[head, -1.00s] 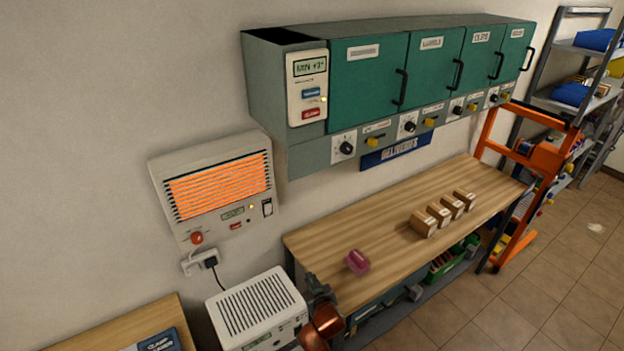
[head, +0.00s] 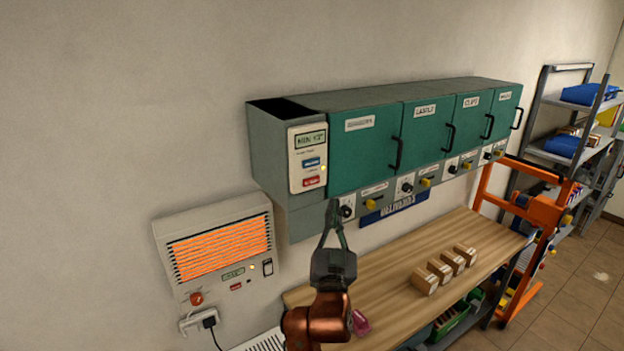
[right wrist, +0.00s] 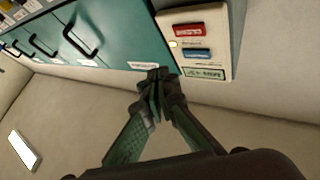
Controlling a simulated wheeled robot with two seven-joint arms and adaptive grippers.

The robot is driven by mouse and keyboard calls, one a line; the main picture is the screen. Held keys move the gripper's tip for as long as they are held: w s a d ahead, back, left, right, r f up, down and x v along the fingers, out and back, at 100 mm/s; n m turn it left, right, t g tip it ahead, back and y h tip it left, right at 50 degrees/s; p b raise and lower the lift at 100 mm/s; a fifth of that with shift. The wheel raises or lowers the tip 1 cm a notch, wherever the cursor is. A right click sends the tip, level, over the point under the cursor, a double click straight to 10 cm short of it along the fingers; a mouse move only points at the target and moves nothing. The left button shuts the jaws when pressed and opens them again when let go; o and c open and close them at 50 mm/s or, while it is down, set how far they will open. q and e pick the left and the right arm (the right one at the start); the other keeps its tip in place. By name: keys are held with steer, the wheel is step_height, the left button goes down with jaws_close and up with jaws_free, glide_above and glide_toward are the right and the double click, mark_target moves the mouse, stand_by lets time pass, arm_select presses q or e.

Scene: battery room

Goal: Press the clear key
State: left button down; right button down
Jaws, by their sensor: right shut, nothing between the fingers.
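The key panel (head: 308,160) is a white plate at the left end of the green wall cabinet. It carries a small display (head: 311,140), a blue key (head: 311,163) and a red key (head: 311,181); their lettering is too small to read surely. My right gripper (head: 333,205) is shut and empty, pointing up, its tips showing just below and right of the panel. In the right wrist view the panel appears upside down, with the red key (right wrist: 188,30) and blue key (right wrist: 197,54) above the closed fingertips (right wrist: 158,78). I see no contact with either key. My left gripper is out of view.
Green cabinet doors (head: 365,150) with black handles lie right of the panel, with knobs (head: 347,211) below. A glowing heater (head: 215,250) hangs lower left. The wooden bench (head: 390,270) below holds several small boxes (head: 440,270) and a pink object (head: 360,323).

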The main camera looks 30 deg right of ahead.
mark_target(311, 181)
steer(key=shift+s+d+r+m+h, duration=0.15)
steer(key=shift+s+r+m+h, duration=0.25)
steer(key=shift+s+r, duration=0.55)
steer(key=shift+w+r, duration=0.1)
steer(key=shift+w, duration=0.2)
steer(key=w+b, duration=0.3)
steer(key=w, duration=0.5)
steer(key=shift+w+a+b, duration=0.3)
stand_by(0.6)
steer(key=shift+w+a+b, duration=0.1)
steer(key=shift+w+b, duration=0.25)
steer(key=shift+w, duration=0.05)
